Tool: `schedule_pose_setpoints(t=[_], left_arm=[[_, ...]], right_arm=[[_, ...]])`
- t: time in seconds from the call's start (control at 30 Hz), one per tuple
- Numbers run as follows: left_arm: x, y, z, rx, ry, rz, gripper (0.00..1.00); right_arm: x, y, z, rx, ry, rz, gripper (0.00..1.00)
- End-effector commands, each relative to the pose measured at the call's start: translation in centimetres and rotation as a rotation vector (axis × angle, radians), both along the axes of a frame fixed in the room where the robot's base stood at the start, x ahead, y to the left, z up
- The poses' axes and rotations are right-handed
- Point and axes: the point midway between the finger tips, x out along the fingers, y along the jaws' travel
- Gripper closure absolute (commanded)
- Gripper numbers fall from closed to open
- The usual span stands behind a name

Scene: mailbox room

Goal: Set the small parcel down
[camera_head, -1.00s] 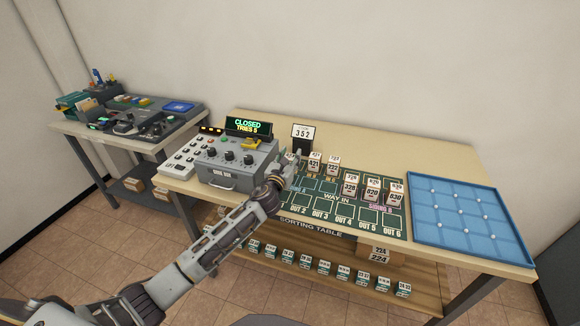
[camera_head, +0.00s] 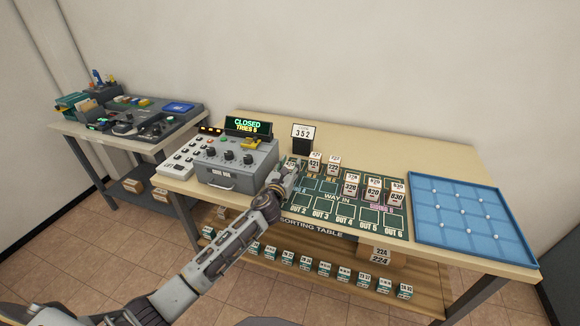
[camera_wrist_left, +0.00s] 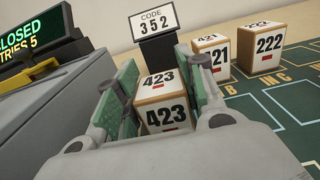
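The small parcel, a brown box with white faces marked 423 (camera_wrist_left: 163,103), sits between the green pads of my left gripper (camera_wrist_left: 160,100) in the left wrist view. The pads appear closed on its sides. In the head view my left gripper (camera_head: 288,178) is over the left end of the green sorting mat (camera_head: 330,208), right of the grey box, and largely hides the parcel. I cannot tell if the parcel's underside touches the mat. My right gripper is not in view.
Parcels marked 421 (camera_wrist_left: 211,56) and 222 (camera_wrist_left: 267,46) stand to the right; several more stand on the mat. The code sign 352 (camera_head: 303,134) stands behind. The grey box (camera_head: 235,162) is close on the left. A blue tray (camera_head: 468,255) lies at the right.

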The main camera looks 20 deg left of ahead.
Motion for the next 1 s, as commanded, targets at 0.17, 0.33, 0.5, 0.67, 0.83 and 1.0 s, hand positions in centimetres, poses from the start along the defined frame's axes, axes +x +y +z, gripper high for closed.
schedule_pose_setpoints(t=[0.17,0.33,0.5,0.67,0.83,1.0], left_arm=[[0.0,0.0,0.0,0.000,0.000,0.000,0.40],[0.0,0.0,0.0,0.000,0.000,0.000,0.40],[0.0,0.0,0.1,0.000,0.000,0.000,0.40],[0.0,0.0,0.4,0.000,0.000,0.000,0.40],[-1.1,0.1,0.2,0.001,0.001,0.000,0.40],[-2.6,0.1,0.2,0.001,0.000,-0.001,0.40]], right_arm=[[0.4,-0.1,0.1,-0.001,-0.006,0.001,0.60],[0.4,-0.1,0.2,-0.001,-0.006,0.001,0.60],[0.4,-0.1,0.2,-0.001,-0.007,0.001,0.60],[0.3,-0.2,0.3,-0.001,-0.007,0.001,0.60],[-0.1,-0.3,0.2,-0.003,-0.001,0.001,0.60],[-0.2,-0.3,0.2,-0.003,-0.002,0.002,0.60]])
